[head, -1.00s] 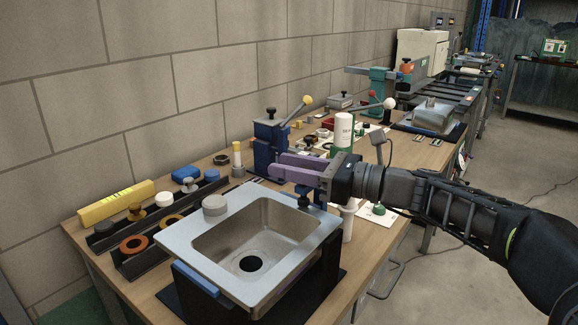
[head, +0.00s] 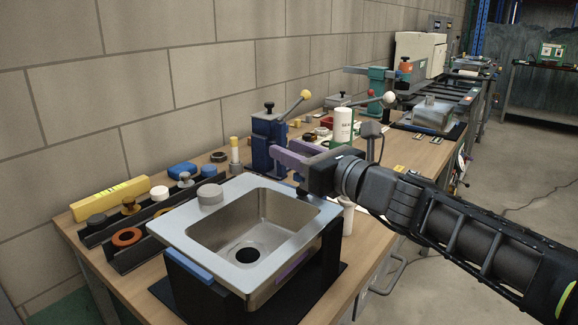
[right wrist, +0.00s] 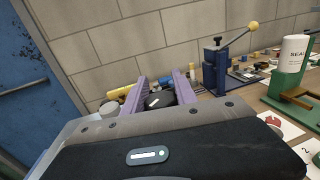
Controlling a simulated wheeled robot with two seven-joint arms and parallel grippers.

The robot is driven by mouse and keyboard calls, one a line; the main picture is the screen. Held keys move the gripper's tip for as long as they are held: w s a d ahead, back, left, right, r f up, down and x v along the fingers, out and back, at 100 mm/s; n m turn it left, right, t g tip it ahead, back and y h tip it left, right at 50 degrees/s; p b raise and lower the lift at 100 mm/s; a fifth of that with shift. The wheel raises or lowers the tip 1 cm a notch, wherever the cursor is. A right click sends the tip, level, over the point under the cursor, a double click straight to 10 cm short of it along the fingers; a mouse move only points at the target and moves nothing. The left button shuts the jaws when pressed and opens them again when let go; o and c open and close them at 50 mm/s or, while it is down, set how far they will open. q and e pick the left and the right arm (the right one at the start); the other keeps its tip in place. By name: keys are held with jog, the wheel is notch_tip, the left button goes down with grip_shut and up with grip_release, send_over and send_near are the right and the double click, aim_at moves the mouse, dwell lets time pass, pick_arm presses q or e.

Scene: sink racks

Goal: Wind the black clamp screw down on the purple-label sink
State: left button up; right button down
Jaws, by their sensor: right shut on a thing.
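The steel sink (head: 185,232) sits in a dark stand near the bench's front, its drain hole facing up. A purple strip (head: 292,268) shows low on the stand's right front side. My right gripper (head: 283,153), with purple fingers, is low over the sink's back right corner. It is shut on the black clamp screw (right wrist: 160,100), whose round black head shows between the fingers in the right wrist view. In the head view the gripper hides most of the screw; only a dark bit (head: 302,189) shows below it. My left gripper is out of view.
A blue lever press (head: 268,140) stands just behind the gripper. A white bottle (head: 343,126) is to its right. Black racks (head: 118,257) with rings and a yellow block (head: 110,200) are at left.

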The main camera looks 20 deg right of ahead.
jog(key=shift+d+f+m+t+h+b, duration=0.1)
jog(key=shift+f+m+t+h+b, duration=0.15)
jog(key=shift+m+h+b, duration=0.6)
jog(key=shift+w+d+r+m+t+h+b, duration=0.15)
jog(key=shift+m+h+b, duration=0.15)
jog(key=shift+h+b, duration=0.3)
jog(key=shift+s+d+r+m+t+h+b, duration=0.15)
jog(key=shift+m+h+b, duration=0.1)
jog(key=shift+h+b, duration=0.3)
jog(key=shift+w+a+h, duration=0.1)
jog(key=shift+h, duration=0.3)
jog(key=m+h+b, duration=0.1)
jog(key=b, duration=0.1)
jog(key=m+h+b, duration=0.1)
jog(key=h+b, duration=0.1)
jog(key=shift+d, duration=0.35)
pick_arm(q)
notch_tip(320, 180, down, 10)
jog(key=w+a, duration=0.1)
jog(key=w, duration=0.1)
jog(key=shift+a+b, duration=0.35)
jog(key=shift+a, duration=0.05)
pick_arm(e)
jog(key=shift+d+r+m+h, duration=0.15)
jog(key=shift+m+h, duration=0.45)
jog(key=shift+h, duration=0.1)
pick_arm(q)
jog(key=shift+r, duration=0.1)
